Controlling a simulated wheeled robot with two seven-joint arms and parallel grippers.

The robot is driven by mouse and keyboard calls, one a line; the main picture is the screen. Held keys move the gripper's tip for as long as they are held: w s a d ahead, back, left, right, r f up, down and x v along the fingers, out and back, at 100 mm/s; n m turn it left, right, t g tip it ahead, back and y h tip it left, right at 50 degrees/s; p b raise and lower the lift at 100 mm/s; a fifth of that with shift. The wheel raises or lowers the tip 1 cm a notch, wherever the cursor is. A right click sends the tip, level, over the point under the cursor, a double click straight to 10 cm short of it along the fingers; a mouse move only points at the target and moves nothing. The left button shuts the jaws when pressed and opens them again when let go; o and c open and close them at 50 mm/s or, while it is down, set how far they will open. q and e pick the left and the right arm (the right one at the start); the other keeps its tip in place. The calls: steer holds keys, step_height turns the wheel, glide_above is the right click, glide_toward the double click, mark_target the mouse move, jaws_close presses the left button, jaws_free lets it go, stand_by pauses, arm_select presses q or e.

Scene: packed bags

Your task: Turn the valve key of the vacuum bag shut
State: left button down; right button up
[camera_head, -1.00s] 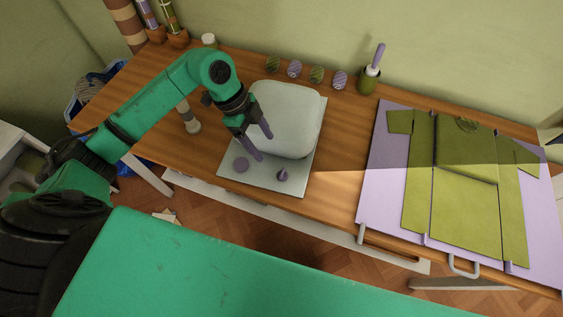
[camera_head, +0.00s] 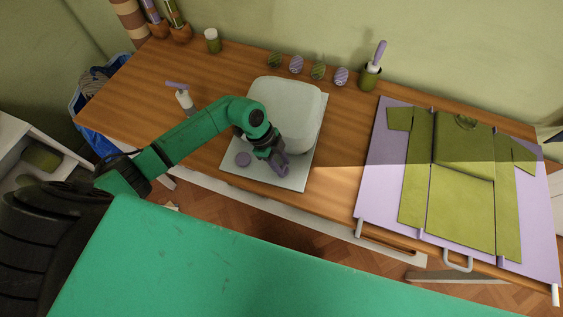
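The vacuum bag (camera_head: 287,108) is a pale grey-green, puffy block on a thin light grey board (camera_head: 297,182) on the wooden table. A purple round disc (camera_head: 243,159) lies on the board's front left. My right gripper is not in view.
A spray bottle (camera_head: 185,100) stands at the left. A green jar (camera_head: 212,41), several striped balls (camera_head: 318,72) and a green pot with a purple-handled brush (camera_head: 370,76) line the back. A folded green garment (camera_head: 466,215) lies on a purple board (camera_head: 383,180) at the right.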

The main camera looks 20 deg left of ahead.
arm_select(q)
steer(key=shift+w+m, duration=0.1)
steer(key=shift+m, duration=0.2)
steer(key=m+g+b, duration=0.1)
steer(key=m+b, duration=0.1)
steer(key=m, duration=0.1)
steer(key=shift+w+m, duration=0.15)
steer(key=shift+m, duration=0.15)
steer(key=m+b, duration=0.1)
steer(key=m+g+y+b, duration=0.1)
steer(key=m, duration=0.1)
steer(key=shift+w+d+m+g+b, duration=0.1)
steer(key=shift+d+m+g+b, duration=0.05)
steer(key=shift+m+g+b, duration=0.2)
steer(key=m+y+b, duration=0.1)
steer(key=m, duration=0.1)
steer(key=m+g+b, duration=0.1)
steer(key=m+b, duration=0.1)
steer(key=shift+d+f+y, duration=0.1)
steer(key=shift+y, duration=0.3)
steer(key=shift+m+g+y+b, duration=0.25)
steer(key=shift+m+y+b, duration=0.45)
steer(key=shift+m+b, duration=1.15)
steer(key=shift+d+r+m, duration=0.1)
steer(key=shift+r+m, duration=0.1)
steer(key=shift+m, duration=0.3)
steer(key=shift+c, duration=2.2)
jaws_free()
